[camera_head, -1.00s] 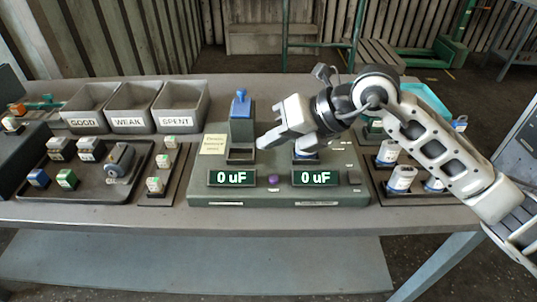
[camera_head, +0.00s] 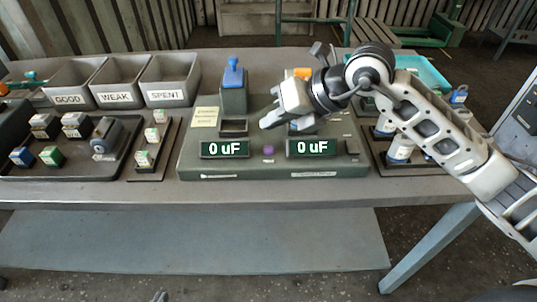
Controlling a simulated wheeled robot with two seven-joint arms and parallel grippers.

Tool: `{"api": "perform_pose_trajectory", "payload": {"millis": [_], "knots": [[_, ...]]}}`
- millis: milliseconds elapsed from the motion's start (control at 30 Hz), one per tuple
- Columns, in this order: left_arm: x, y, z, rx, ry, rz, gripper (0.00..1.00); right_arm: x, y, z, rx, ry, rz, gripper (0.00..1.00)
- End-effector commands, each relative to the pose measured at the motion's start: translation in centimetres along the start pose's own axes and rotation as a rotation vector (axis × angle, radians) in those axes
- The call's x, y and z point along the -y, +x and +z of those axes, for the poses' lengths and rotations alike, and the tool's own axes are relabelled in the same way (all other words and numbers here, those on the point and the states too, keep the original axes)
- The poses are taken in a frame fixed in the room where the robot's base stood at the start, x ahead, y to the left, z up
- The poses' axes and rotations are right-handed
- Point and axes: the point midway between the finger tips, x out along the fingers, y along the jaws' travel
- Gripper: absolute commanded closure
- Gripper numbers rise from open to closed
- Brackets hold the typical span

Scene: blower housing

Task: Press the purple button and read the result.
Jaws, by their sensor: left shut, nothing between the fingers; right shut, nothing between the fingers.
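The purple button (camera_head: 268,150) sits on the front of the green tester (camera_head: 190,168), between its two displays. The left display (camera_head: 225,149) and the right display (camera_head: 312,147) both read "0 uF". My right gripper (camera_head: 266,123) is shut and empty, above the tester and just behind the button in the picture, apart from it. It partly hides the right-hand socket, where part of an item shows beneath it. The left socket (camera_head: 234,127) looks empty. Only a small tip of my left gripper (camera_head: 160,297) shows at the bottom edge, below the table.
Bins marked GOOD (camera_head: 68,99), WEAK (camera_head: 116,97) and SPENT (camera_head: 164,95) stand at the back left. A dark tray (camera_head: 75,170) holds several small blocks. A blue-topped post (camera_head: 233,90) rises behind the left socket. White cylinders (camera_head: 400,149) stand at the right.

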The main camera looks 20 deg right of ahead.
Motion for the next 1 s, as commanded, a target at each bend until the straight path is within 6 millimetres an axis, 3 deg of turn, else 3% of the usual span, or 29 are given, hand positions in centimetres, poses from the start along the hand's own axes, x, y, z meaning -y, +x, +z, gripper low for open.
{"api": "perform_pose_trajectory", "payload": {"millis": [100,300,1000], "knots": [[-0.1,0.7,0.8,-0.005,-0.001,0.006,1.0,1.1,1.5,-1.1,0.0,0.0,0.0,1.0],[-0.2,0.8,1.1,-0.01,-0.005,0.014,1.0,1.7,2.3,-1.7,0.0,0.0,0.0,1.0],[-0.3,0.7,0.7,-0.019,-0.005,0.018,1.0,1.8,2.4,-1.8,0.0,0.0,0.0,1.0]]}}
